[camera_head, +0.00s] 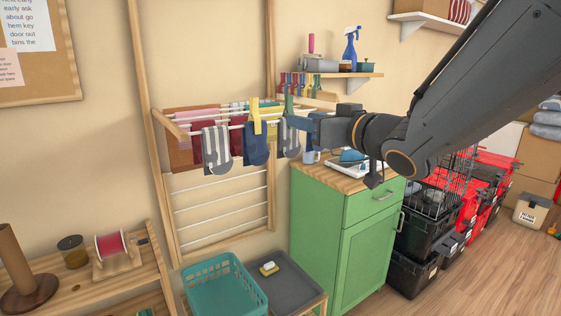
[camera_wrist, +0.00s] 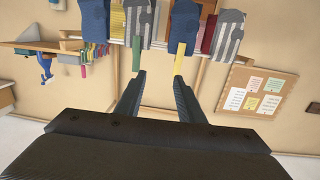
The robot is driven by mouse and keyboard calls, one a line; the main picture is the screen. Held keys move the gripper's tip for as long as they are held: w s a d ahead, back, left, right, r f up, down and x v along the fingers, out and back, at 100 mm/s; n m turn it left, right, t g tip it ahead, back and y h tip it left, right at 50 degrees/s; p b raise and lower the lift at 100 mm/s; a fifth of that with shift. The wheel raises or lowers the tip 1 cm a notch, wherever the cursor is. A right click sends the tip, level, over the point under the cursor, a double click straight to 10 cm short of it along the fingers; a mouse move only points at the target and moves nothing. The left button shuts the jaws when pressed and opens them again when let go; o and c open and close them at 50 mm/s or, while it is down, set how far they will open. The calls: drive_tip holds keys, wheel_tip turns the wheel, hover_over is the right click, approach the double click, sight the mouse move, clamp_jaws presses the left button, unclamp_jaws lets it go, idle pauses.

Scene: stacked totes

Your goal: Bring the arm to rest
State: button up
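My gripper (camera_head: 300,124) is at the end of the raised arm, in front of the right part of a wall drying rack (camera_head: 180,130). In the wrist view, which looks upside down, my gripper (camera_wrist: 159,76) has its two fingers apart with only wall between them. A yellow clothespin (camera_head: 256,116) holds a dark blue sock (camera_head: 256,147) on the rack. A green clothespin (camera_head: 289,104) is beside a striped sock (camera_head: 289,140), close to the fingertips. Both clothespins show near the fingertips in the wrist view, the green one (camera_wrist: 136,54) and the yellow one (camera_wrist: 180,58). I cannot tell whether the fingers touch them.
A green cabinet (camera_head: 345,240) with a tray on top stands below my arm. A shelf (camera_head: 345,75) with a spray bottle (camera_head: 351,48) is behind it. A teal basket (camera_head: 225,290) is low in front.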

drive_tip(key=s+d+f+m+g+h, duration=0.15)
drive_tip(key=d+f+h, duration=0.3)
drive_tip(key=f, duration=0.45)
drive_tip(key=d+f+m+g+h, duration=0.3)
drive_tip(key=d+f, duration=0.3)
drive_tip(key=f, duration=0.4)
drive_tip(key=s+d+f+m+g, duration=0.1)
drive_tip(key=s+f+g, duration=0.4)
drive_tip(key=s+f, duration=0.2)
drive_tip(key=s+d+f+g+h, duration=0.1)
drive_tip(key=s+d+f+g, duration=0.1)
drive_tip(key=s+f+g, duration=0.2)
drive_tip(key=s+f, duration=0.3)
drive_tip(key=s, duration=0.4)
drive_tip(key=shift+s+m+g, duration=0.15)
drive_tip(key=shift+m+g, duration=0.2)
